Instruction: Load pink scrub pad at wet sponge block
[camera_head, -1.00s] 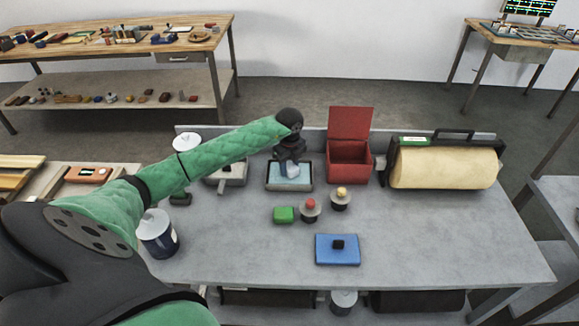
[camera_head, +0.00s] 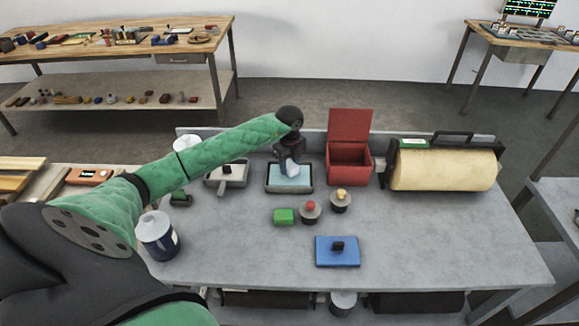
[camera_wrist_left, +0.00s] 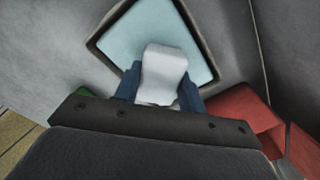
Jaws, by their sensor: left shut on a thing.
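The wet sponge block (camera_head: 289,185) is a pale blue slab in a dark-rimmed tray at the back middle of the grey table. It also shows at the top of the left wrist view (camera_wrist_left: 140,30). My left gripper (camera_head: 289,164) is over the tray, pointing down. In the left wrist view, its blue fingers (camera_wrist_left: 160,88) are shut on a white, slightly curved thing (camera_wrist_left: 163,70). That thing appears in front of the blue slab; I cannot tell whether it touches. I see no pad that is clearly pink. My right gripper is out of view.
An open red box (camera_head: 348,165) stands right of the tray, with a large cream roll (camera_head: 445,170) beyond. A grey tray (camera_head: 232,176) sits to the left. A green block (camera_head: 284,216), two small pots and a blue pad (camera_head: 337,252) lie in front. The front right is clear.

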